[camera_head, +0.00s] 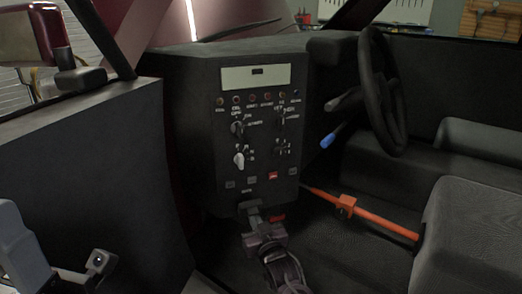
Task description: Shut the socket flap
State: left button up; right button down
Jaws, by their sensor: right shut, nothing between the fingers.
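The dark console (262,110) stands in the middle of the view, with a display, knobs and small buttons on its face. My right gripper (253,212) reaches up from the bottom to the console's lower edge. It is shut, with nothing seen between its fingers. The socket area lies at the fingertips, below a small pale label. Dark parts overlap there, so I cannot make out the flap or how far open it is. I cannot tell whether the fingertips touch it.
A steering wheel (382,90) and a blue-tipped lever (328,140) are right of the console. An orange bar (385,223) crosses the floor to the seat (470,235). An open door panel (85,185) stands at left.

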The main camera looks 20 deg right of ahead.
jog(key=shift+w+r, duration=0.1)
jog(key=shift+w, duration=0.1)
dwell(0.3)
jog(key=shift+w, duration=0.55)
jog(key=shift+r, duration=0.1)
